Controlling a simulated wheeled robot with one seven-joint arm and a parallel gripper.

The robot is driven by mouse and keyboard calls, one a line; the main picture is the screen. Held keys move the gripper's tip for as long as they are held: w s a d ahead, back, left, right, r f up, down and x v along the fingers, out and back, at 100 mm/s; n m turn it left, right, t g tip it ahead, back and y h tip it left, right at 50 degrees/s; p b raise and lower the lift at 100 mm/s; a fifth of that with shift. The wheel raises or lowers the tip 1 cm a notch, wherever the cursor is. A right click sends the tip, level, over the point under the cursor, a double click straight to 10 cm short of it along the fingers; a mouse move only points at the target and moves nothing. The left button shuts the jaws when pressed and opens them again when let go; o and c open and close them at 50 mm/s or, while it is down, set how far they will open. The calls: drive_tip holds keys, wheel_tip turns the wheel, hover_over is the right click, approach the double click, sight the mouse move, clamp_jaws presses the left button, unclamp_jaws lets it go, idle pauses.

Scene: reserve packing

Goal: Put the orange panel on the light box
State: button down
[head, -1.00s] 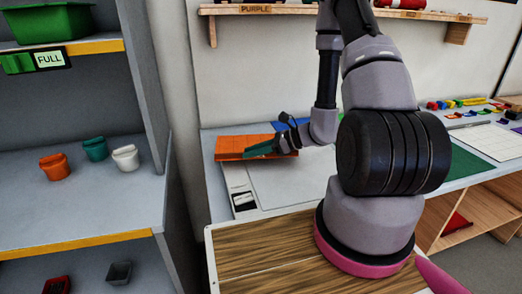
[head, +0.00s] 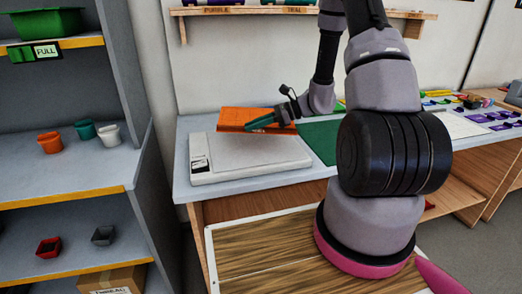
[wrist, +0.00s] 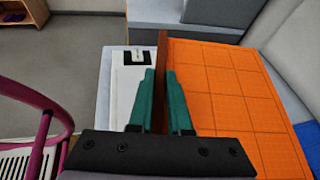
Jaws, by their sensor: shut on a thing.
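The orange panel (head: 232,118) is a flat slab with a grid of squares. My gripper (head: 262,121) has teal fingers shut on it; in the wrist view the fingers (wrist: 160,78) pinch an upright brown-orange strip along its side, and the gridded face (wrist: 225,85) spreads to the right. The light box (head: 245,158) is a flat white box on the bench, with a dark control at its left end. The panel is over its back part and hides some of it; I cannot tell whether they touch. The light box also shows in the wrist view (wrist: 128,88), left of the fingers.
A green mat (head: 321,142) lies right of the light box. Left stands a grey shelf unit (head: 60,180) with orange, teal and white cups. A wall shelf (head: 230,11) runs above the bench. Small coloured pieces lie on the bench at the far right.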

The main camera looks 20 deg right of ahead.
sight(287, 134)
wheel_tip(287, 134, down, 9)
drive_tip(key=shift+f, duration=0.15)
drive_tip(key=c, duration=0.7)
unclamp_jaws()
drive_tip(key=shift+d, duration=0.15)
drive_tip(key=v, duration=1.2)
drive_tip(key=s+a+r+n+t+h, duration=0.1)
drive_tip(key=s+r+n+h, duration=0.2)
drive_tip(key=r, duration=0.8)
drive_tip(key=s+a+r+n+t+h, duration=0.1)
drive_tip(key=s+a+r+n+h, duration=0.1)
drive_tip(key=s+r+n+h, duration=0.2)
drive_tip(key=s+a+r+n+t+h, duration=0.2)
drive_tip(key=s+r+n, duration=0.6)
drive_tip(key=r, duration=1.1)
drive_tip(key=shift+s+a+n+h, duration=0.2)
drive_tip(key=shift+s+n+h, duration=0.2)
drive_tip(key=shift+s+h, duration=1.1)
